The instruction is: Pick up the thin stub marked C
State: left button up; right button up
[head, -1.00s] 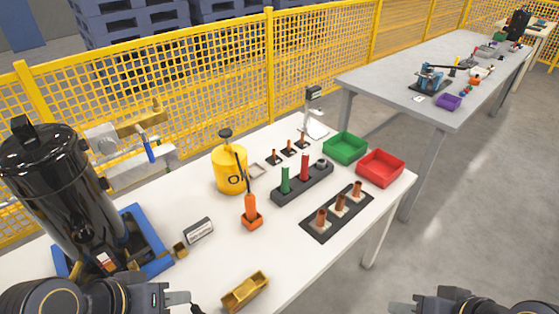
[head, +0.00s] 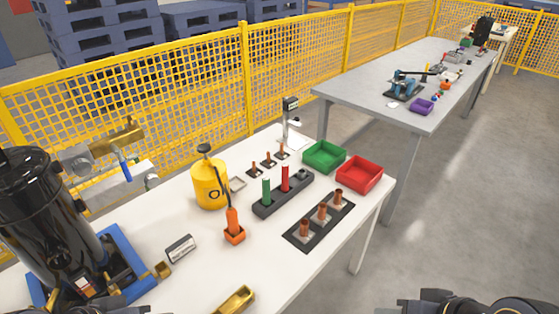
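Three thin copper stubs stand upright in a row on small dark bases near the back of the white table: a near one (head: 254,170), a middle one (head: 268,160) and a far one (head: 282,152). Their letters are too small to read, so I cannot tell which is C. Three thicker copper stubs (head: 323,211) stand on a dark plate at the front right. My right gripper (head: 398,307) shows only in part at the bottom edge, apart from all stubs. Only a sliver of my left arm shows at the bottom left; its fingers are out of frame.
A yellow canister (head: 209,187), an orange-handled tool (head: 233,222) and a dark rack (head: 268,208) with green and red cylinders stand in front of the stubs. Green (head: 324,156) and red (head: 358,174) trays sit right. A black tank (head: 45,210) stands left.

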aim_at(282, 155)
jog(key=u, duration=0.8)
jog(key=l+u, duration=0.65)
jog(key=u, duration=0.2)
jog(key=l+u, duration=0.4)
jog(key=k+l+u, duration=0.15)
jog(key=u, duration=0.25)
jog(key=k+l+u, duration=0.1)
jog(key=l, duration=0.3)
jog(key=k+l, duration=0.2)
jog(key=l, duration=0.25)
jog(key=k+l+u, duration=0.15)
jog(key=l, duration=0.25)
jog(key=k+l, duration=0.2)
jog(key=l, duration=0.2)
jog(key=k+l+u, duration=0.15)
jog(key=l, duration=0.65)
